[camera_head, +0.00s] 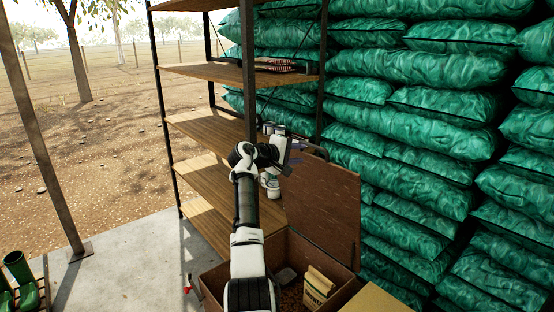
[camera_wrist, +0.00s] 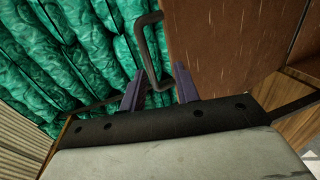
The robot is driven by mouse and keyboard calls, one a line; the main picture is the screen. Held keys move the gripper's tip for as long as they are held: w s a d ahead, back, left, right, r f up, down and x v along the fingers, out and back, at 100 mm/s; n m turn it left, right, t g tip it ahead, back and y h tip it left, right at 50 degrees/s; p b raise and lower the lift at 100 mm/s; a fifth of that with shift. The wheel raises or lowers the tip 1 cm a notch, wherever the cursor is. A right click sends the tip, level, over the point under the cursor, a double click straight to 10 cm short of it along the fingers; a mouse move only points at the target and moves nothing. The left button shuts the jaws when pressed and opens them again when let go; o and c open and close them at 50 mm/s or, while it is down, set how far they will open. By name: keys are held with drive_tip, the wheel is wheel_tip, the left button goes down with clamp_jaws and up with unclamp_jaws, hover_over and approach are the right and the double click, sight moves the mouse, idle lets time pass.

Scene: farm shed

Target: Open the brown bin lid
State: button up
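The brown bin (camera_head: 213,284) stands low at the front. Its brown lid (camera_head: 325,205) is raised and stands roughly upright at the back of the bin, so the inside shows. The lid also fills the upper right of the wrist view (camera_wrist: 225,45). A dark bent handle (camera_wrist: 150,50) shows at the lid's edge. My gripper (camera_head: 290,152) is beside the lid's upper edge. In the wrist view its two purple fingers (camera_wrist: 160,85) are apart, and the handle's end lies between or just beyond them. I cannot tell whether they touch it.
A shelf rack (camera_head: 210,130) with wooden boards stands behind my arm, with white containers (camera_head: 270,183) on it. Green sacks (camera_head: 430,150) are stacked high on the right. The bin holds a tan paper bag (camera_head: 318,285). Green boots (camera_head: 22,280) stand at the lower left.

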drive_tip(key=b+v, duration=0.3)
drive_tip(key=v, duration=0.7)
